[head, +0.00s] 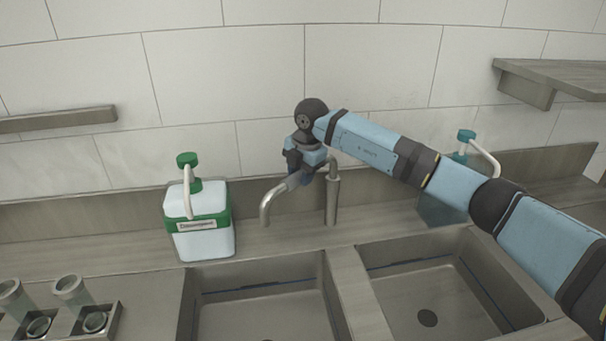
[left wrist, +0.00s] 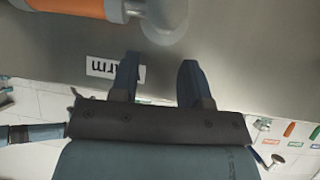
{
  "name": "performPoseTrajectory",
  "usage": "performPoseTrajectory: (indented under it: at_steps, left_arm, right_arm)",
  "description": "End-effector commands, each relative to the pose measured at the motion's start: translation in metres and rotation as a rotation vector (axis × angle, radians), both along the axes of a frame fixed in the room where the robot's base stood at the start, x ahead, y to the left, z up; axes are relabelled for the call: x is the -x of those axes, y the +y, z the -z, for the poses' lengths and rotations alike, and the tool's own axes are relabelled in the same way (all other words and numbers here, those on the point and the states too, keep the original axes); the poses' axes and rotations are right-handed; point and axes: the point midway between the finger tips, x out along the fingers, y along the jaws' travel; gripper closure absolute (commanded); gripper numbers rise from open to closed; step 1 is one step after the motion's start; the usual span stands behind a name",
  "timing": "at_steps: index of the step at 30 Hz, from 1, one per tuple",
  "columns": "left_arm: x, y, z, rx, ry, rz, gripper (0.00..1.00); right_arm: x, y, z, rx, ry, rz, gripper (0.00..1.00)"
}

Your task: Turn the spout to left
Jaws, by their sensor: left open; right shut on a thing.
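The metal spout (head: 267,204) stands at the back of the counter behind the two sinks. Its open end points left and down over the left sink's back edge. My right gripper (head: 297,181) reaches it from above and is shut on the spout along its horizontal part. The gripper and wrist hide much of that part. The upright post (head: 332,200) of the tap shows just right of the gripper. My left gripper (left wrist: 158,80) is not in the head view. In the left wrist view its two fingers are apart, with nothing between them.
A white and green dispenser bottle (head: 199,222) stands left of the spout. Another teal-topped bottle (head: 466,142) is partly behind my right arm. Cups in a holder (head: 112,322) are at lower left. In the left wrist view, a white label (left wrist: 112,70) lies on a grey surface.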

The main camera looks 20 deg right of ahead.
Motion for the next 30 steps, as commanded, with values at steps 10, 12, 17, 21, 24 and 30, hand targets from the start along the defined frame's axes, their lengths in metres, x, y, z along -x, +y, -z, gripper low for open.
performPoseTrajectory:
  at_steps: [10,12,17,21,24,30]
  left_arm:
    - [0.000,0.000,0.000,0.000,0.001,0.000,0.57]
    - [0.000,0.000,0.000,0.000,0.001,0.000,0.57]
    - [0.000,0.000,0.000,0.000,0.001,0.000,0.57]
    - [0.000,0.000,0.001,0.000,0.001,0.000,0.57]
    - [0.000,0.000,0.004,0.000,0.000,0.000,0.57]
    - [0.000,0.000,0.012,0.000,0.000,0.000,0.57]
  right_arm:
    - [-0.002,-0.001,-0.003,-0.002,-0.007,0.006,0.43]
    - [-0.002,-0.001,-0.002,-0.002,-0.006,0.005,0.41]
    - [-0.001,-0.001,-0.002,-0.001,-0.004,0.004,0.41]
    - [0.000,-0.001,-0.006,-0.001,-0.005,0.003,0.41]
    - [0.001,-0.002,-0.018,-0.002,-0.007,0.005,0.41]
    - [0.009,-0.007,-0.060,0.000,-0.008,0.004,0.41]
